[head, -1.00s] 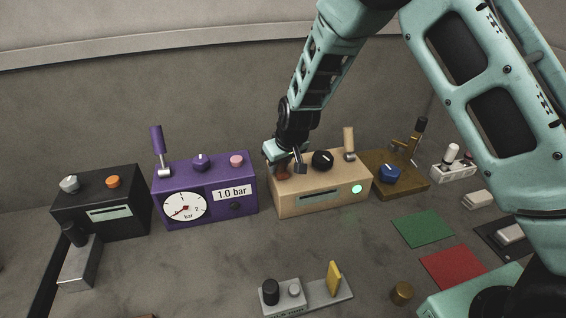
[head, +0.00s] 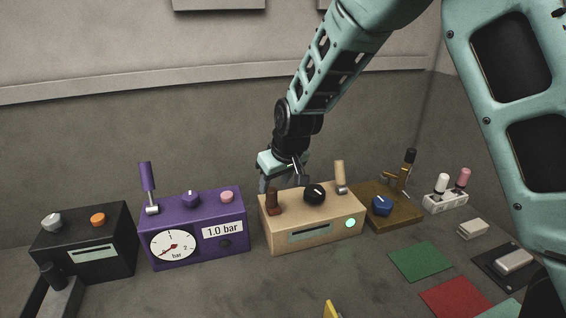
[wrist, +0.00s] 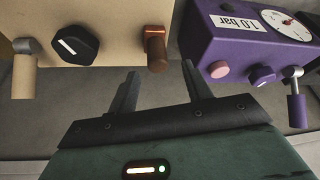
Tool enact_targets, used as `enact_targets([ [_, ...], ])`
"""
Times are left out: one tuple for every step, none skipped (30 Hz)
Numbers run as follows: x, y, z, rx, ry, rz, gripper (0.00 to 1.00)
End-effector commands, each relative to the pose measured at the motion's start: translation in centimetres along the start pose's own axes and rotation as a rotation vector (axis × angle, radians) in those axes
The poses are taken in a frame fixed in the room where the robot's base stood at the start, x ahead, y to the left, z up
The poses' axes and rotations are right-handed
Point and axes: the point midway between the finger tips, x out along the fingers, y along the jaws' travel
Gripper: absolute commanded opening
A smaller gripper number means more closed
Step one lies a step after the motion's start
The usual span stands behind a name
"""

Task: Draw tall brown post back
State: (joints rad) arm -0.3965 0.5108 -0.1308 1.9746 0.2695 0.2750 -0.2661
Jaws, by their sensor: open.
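The tall brown post (head: 272,200) stands upright on a reddish-brown base at the left of the tan box (head: 325,228). In the wrist view the post (wrist: 155,48) shows end-on, past the fingertips and roughly in line with the gap between them. My gripper (head: 282,182) is open and empty, just above and behind the tan box's top, close to the post. In the wrist view the two dark fingers (wrist: 161,82) are spread apart with nothing between them. I see no clear contact with the post.
The tan box also bears a black knob (head: 314,194) and a tan-handled lever (head: 340,176). A purple gauge box (head: 200,250) stands close on the left. A brown board (head: 400,217) with a blue knob is on the right. The floor in front is mostly clear.

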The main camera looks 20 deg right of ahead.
Motion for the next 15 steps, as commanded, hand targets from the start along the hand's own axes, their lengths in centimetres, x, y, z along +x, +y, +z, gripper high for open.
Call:
enact_targets([
  [-1.2,-0.1,-0.1,-0.001,0.006,0.000,0.49],
  [-1.9,0.0,-0.1,-0.001,0.006,0.000,0.49],
  [-2.8,-0.1,-0.1,-0.001,0.006,-0.001,0.49],
  [-3.4,-0.1,0.0,-0.001,0.005,-0.001,0.49],
  [-4.0,-0.1,-0.1,-0.002,0.006,-0.001,0.49],
  [-4.8,-0.1,-0.1,-0.001,0.005,-0.001,0.49],
  [-5.3,0.0,-0.1,0.000,0.005,-0.001,0.49],
  [-5.8,0.0,0.0,0.000,0.004,-0.001,0.49],
  [-6.5,-0.1,-0.1,-0.001,0.004,-0.001,0.49],
  [-6.9,-0.1,-0.1,-0.002,0.003,-0.001,0.49],
  [-7.3,-0.1,-0.1,-0.001,0.004,-0.001,0.49],
  [-7.7,-0.1,-0.1,-0.001,0.003,-0.001,0.49],
  [-8.0,-0.1,-0.1,-0.001,0.002,-0.001,0.49],
  [-8.2,-0.1,0.0,-0.001,0.002,-0.001,0.49],
  [-8.4,-0.1,0.0,-0.001,0.002,-0.001,0.49],
])
